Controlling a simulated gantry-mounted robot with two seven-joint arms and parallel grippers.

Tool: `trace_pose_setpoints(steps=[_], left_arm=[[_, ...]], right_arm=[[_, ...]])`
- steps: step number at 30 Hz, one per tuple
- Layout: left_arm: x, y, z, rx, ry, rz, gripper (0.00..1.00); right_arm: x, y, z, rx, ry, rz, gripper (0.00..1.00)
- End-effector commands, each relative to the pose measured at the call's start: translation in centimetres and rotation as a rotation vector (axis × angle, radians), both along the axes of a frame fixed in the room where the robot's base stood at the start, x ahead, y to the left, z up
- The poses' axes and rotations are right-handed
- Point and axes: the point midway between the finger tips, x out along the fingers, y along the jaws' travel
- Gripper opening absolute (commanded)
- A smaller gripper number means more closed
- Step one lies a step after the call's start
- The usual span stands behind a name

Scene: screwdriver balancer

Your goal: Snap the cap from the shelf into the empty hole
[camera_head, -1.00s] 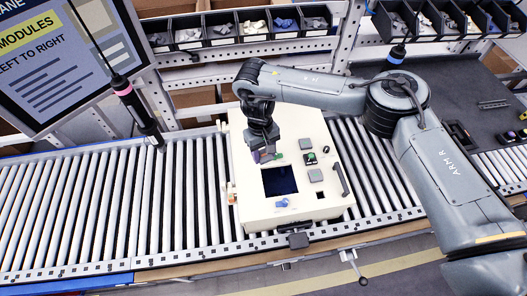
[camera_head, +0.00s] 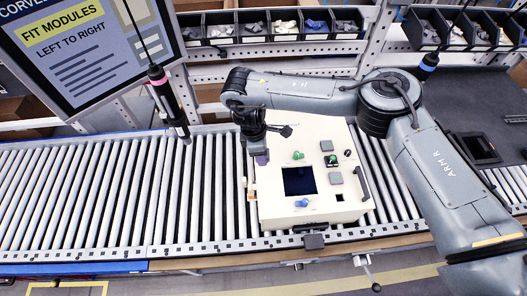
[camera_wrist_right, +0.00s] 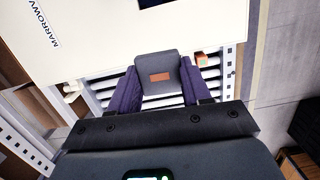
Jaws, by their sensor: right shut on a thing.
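My right gripper (camera_head: 261,158) hangs over the rollers beside the upper left edge of a cream panel box (camera_head: 268,208). In the right wrist view its purple fingers (camera_wrist_right: 158,92) are shut on a grey square cap (camera_wrist_right: 155,63) with an orange-brown rectangle on it. In the head view the cap cannot be made out clearly. The box's face has a large dark rectangular opening or screen (camera_head: 299,181). A small dark square (camera_head: 340,198), seemingly the empty hole, lies at its lower right. My left gripper is not in view.
Grey square modules (camera_head: 336,178), a green knob (camera_head: 298,155), a blue knob (camera_head: 302,203) and a black handle (camera_head: 362,183) stand out from the box. A hanging screwdriver (camera_head: 166,100) is at left. The roller conveyor (camera_head: 110,195) is clear left of the box. Parts bins (camera_head: 252,28) line the back.

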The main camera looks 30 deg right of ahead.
Motion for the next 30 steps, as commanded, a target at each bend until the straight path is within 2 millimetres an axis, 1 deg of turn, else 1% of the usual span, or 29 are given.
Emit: trace_pose_setpoints(steps=[1,3,10,15,22,30], left_arm=[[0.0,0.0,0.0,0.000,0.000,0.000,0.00],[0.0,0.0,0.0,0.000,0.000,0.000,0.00],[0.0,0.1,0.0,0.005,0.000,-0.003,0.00],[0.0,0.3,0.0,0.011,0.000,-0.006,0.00],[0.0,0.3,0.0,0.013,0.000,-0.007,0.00],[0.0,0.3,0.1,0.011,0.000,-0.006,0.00]], right_arm=[[0.0,0.5,0.1,0.001,-0.001,0.122,0.11],[0.1,1.1,0.4,0.001,-0.001,0.296,0.11],[0.5,2.5,1.5,0.000,0.000,0.849,0.11],[0.4,3.2,1.9,0.002,-0.001,1.243,0.11],[-0.2,3.6,1.8,0.004,0.001,1.743,0.11],[-1.3,3.1,1.5,0.004,-0.001,2.288,0.11]])
